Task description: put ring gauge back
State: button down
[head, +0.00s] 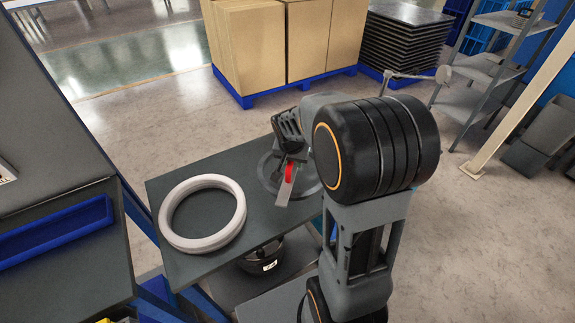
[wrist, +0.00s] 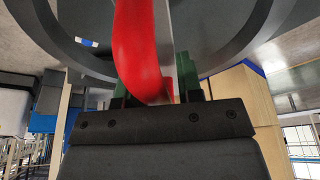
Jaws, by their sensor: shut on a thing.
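My gripper (head: 289,150) is shut on a thin red and grey piece (head: 289,173), which I take for the ring gauge. In the wrist view a curved red part (wrist: 140,45) with a pale flat edge stands between my green fingers; its full outline is cut off. It is held steeply in front of a dark grey round part (head: 267,170) at the right of the table. I cannot tell whether they touch. A large white ring (head: 167,232) lies flat on the left of the dark table (head: 255,228).
A black round object (head: 264,262) sits on the lower shelf. A bench with a blue tray (head: 55,232) stands at the left. Cardboard boxes (head: 310,40) on a blue pallet and a grey shelf rack (head: 490,70) stand behind. The floor between is clear.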

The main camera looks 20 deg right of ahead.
jog(key=w+f, duration=0.1)
jog(key=w, duration=0.1)
jog(key=w+d+f, duration=0.1)
jog(key=w+f, duration=0.3)
jog(key=shift+d+f, duration=0.25)
jog(key=shift+d, duration=0.05)
jog(key=shift+w+d+f, duration=0.1)
jog(key=shift+w+f, duration=0.2)
jog(key=shift+f, duration=0.2)
jog(key=shift+w+d+f, duration=0.1)
jog(key=shift+w+f, duration=0.15)
jog(key=shift+f, duration=1.45)
jog(key=shift+f, duration=0.15)
jog(key=c, duration=0.8)
grip_release()
